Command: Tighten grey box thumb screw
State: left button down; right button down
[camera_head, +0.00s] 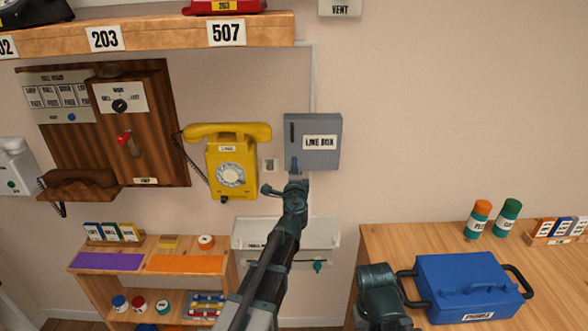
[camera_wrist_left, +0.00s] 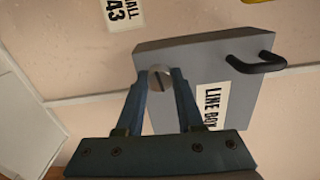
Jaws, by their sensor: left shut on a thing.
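The grey box (camera_head: 331,155), labelled LINE BOX, is mounted on the wall right of the yellow phone; it also fills the middle of the left wrist view (camera_wrist_left: 222,65). Its thumb screw (camera_wrist_left: 160,78), a round metal head with a slot, is at the box's edge in the left wrist view. My left gripper (camera_head: 294,166) reaches up to the box's lower left corner. In the left wrist view its two fingers (camera_wrist_left: 160,82) are closed on either side of the screw head. In the head view the gripper hides the screw.
The yellow dial phone (camera_head: 228,163) hangs close left of the box. A white wall tray (camera_head: 325,232) is below it. A black handle (camera_wrist_left: 258,63) sticks out from the box. A blue toolbox (camera_head: 466,285) stands on the wooden table (camera_head: 400,243) at right.

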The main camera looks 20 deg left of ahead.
pick_arm(q)
jog(key=m, duration=1.8)
jog(key=shift+m, duration=0.5)
jog(key=c, duration=0.5)
grip_release()
jog(key=shift+a+f, duration=0.1)
jog(key=shift+c, duration=0.2)
